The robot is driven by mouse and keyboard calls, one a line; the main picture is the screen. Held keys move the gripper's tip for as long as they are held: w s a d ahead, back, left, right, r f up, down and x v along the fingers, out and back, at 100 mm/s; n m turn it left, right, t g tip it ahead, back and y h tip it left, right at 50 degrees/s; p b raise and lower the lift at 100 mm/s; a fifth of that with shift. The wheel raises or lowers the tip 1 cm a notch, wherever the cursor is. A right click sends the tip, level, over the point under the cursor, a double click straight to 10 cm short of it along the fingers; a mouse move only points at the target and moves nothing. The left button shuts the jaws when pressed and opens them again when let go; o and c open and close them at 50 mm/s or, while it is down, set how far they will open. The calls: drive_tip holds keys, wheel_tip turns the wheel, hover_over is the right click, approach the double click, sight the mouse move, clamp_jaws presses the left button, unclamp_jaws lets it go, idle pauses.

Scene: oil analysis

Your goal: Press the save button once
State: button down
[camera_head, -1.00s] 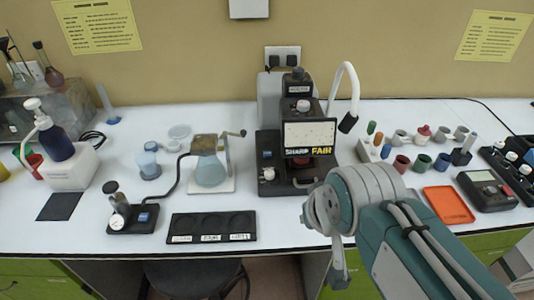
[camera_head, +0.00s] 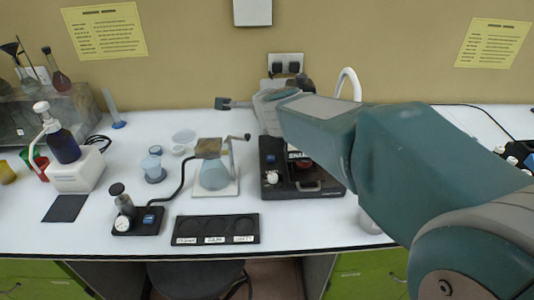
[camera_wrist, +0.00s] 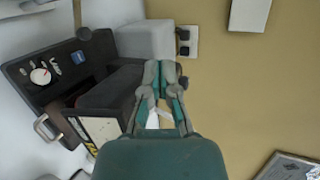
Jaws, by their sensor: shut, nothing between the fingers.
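The black analyzer (camera_head: 326,180) stands at the back middle of the bench, partly hidden by my arm in the head view. In the wrist view its panel (camera_wrist: 58,85) shows a white knob (camera_wrist: 40,75) with a red mark and a small blue button (camera_wrist: 79,57). I cannot read which control is the save button.
A black three-place tray (camera_head: 216,241) and a gauge unit (camera_head: 137,219) with its own blue button stand in front at left. The wall (camera_wrist: 245,85) and a socket (camera_wrist: 190,40) are close behind.

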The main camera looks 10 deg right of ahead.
drive_tip(key=w+d+f+m+g+h, duration=0.1)
drive_tip(key=w+d+f+m+h, duration=0.1)
drive_tip(key=w+f+m+h, duration=0.25)
drive_tip(key=m+g+h, duration=0.1)
drive_tip(key=m+g, duration=0.3)
drive_tip(key=m, duration=0.6)
hover_over(271, 158)
drive_tip(key=shift+f, duration=4.8)
drive_tip(key=shift+n, duration=0.25)
drive_tip(key=shift+a+f, duration=0.1)
drive_tip(key=shift+f, duration=4.2)
drive_tip(key=shift+f, duration=0.15)
drive_tip(key=shift+s+f, duration=0.1)
drive_tip(key=shift+f, duration=0.1)
